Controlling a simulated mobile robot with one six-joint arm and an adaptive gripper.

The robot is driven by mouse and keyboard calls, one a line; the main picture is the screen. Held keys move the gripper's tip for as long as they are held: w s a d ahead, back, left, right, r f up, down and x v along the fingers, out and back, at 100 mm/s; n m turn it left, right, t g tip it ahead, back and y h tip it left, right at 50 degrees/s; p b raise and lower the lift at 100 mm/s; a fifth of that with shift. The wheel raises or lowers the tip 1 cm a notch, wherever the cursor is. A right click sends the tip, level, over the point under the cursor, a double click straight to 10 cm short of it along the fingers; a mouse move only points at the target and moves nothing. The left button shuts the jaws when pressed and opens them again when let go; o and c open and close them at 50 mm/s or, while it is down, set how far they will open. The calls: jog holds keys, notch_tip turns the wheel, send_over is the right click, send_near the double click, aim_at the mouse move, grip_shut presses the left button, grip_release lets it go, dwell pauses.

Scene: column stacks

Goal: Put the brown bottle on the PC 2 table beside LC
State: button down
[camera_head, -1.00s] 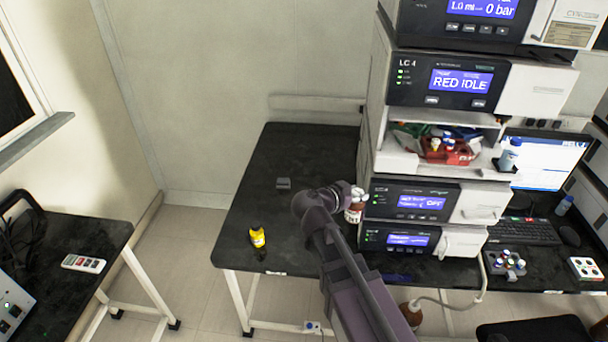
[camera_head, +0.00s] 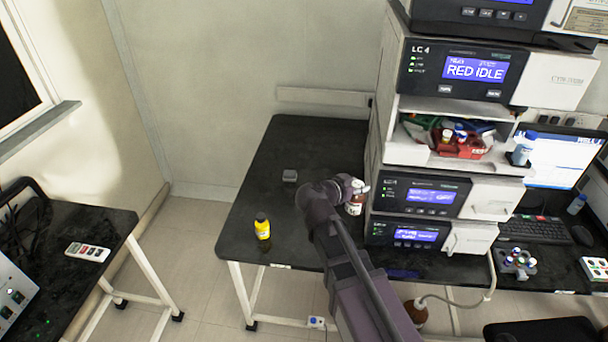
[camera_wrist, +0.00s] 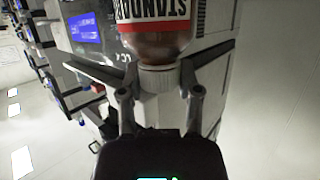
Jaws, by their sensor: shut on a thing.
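The brown bottle (camera_head: 354,207) with a white and red label shows beside the LC stack (camera_head: 412,197) in the head view. In the wrist view the bottle (camera_wrist: 155,45) appears with its neck and white cap toward my gripper (camera_wrist: 158,82). The gripper's two fingers are shut on the bottle at its cap and neck. In the head view my wrist hides part of the bottle, and I cannot tell whether its base touches the black table (camera_head: 290,145).
A yellow bottle (camera_head: 262,227) stands near the table's front left edge. A small grey block (camera_head: 290,176) lies farther back. The table's back left area is clear. A side table with a white remote-like item (camera_head: 88,252) stands at the left.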

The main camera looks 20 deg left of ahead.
jog(key=w+a+f+n+y+b, duration=0.2)
jog(key=a+f+y+b, duration=0.1)
jog(key=a+f+b, duration=0.3)
jog(key=w+a+f+n+t+y+b, duration=0.1)
jog(key=w+a+f+n+y+b, duration=0.2)
jog(key=a+f+b, duration=0.3)
jog(key=shift+w+a+f+t, duration=0.3)
jog(key=shift+a+f, duration=0.25)
jog(key=shift+a, duration=0.6)
jog(key=shift+f, duration=0.15)
notch_tip(320, 180, down, 6)
jog(key=b, duration=0.6)
jog(key=shift+b, duration=0.3)
jog(key=shift+f, duration=0.15)
jog(key=shift+f+b, duration=1.75)
jog(key=shift+b, duration=0.1)
jog(key=shift+f, duration=0.15)
jog(key=shift+c, duration=1.5)
grip_release()
